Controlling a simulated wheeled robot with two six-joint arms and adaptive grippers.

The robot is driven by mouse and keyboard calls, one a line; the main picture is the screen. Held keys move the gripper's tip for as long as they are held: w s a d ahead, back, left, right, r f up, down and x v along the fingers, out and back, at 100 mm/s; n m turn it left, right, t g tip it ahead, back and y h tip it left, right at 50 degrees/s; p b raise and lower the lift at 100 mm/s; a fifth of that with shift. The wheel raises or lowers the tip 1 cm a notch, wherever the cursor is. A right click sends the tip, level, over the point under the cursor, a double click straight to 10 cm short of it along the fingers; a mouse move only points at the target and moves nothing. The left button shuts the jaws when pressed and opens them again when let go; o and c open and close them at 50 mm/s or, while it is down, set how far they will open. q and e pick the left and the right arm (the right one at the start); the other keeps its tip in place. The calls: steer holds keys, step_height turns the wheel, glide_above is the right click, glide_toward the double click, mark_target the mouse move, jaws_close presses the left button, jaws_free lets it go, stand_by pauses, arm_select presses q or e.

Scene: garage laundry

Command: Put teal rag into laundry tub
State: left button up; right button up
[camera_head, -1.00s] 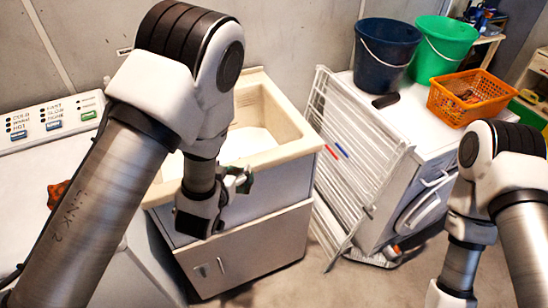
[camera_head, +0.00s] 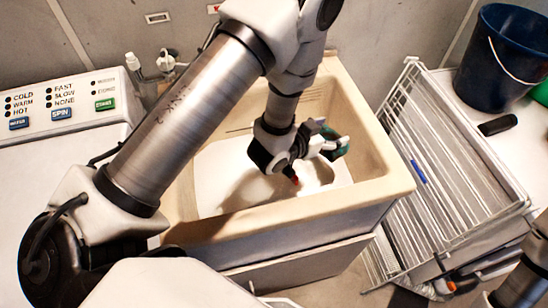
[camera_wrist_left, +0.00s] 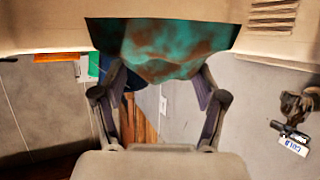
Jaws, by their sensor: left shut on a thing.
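The teal rag (camera_wrist_left: 165,45) with brown stains hangs between the fingers of my left gripper (camera_wrist_left: 160,80) in the left wrist view. In the head view a small piece of the rag (camera_head: 343,150) shows at the fingertips; the rest is hidden behind the gripper. My left gripper (camera_head: 330,143) is shut on the rag and is above the basin of the cream laundry tub (camera_head: 385,190), inside its rim as seen from the head. The height above the basin floor is hard to tell.
A washer with a control panel (camera_head: 70,105) stands left of the tub. A white wire drying rack (camera_head: 455,170) leans just right of it. A dark blue bucket (camera_head: 500,60) stands at the upper right. A faucet (camera_head: 167,60) is at the back left.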

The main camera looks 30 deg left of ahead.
arm_select(q)
steer(key=d+f+m+g+h+b, duration=0.1)
steer(key=f, duration=0.5)
steer(key=s+d+f+m+g+h+b, duration=0.1)
steer(key=d+f+m+h, duration=0.1)
steer(key=f, duration=0.4)
steer(key=s+d+f+m+g+h+b, duration=0.1)
steer(key=f+m+h, duration=0.1)
steer(key=f, duration=0.4)
steer(key=shift+s+d+b, duration=0.15)
steer(key=shift+d+b, duration=0.1)
steer(key=shift+b, duration=0.15)
steer(key=shift+f, duration=0.1)
arm_select(e)
step_height(320, 180, down, 6)
steer(key=shift+f, duration=0.2)
arm_select(q)
steer(key=shift+f+b, duration=0.55)
steer(key=shift+f, duration=0.1)
steer(key=o, duration=1.1)
steer(key=shift+r, duration=0.1)
steer(key=shift+o, duration=0.2)
arm_select(e)
steer(key=shift+f, duration=0.4)
arm_select(q)
steer(key=shift+r, duration=0.1)
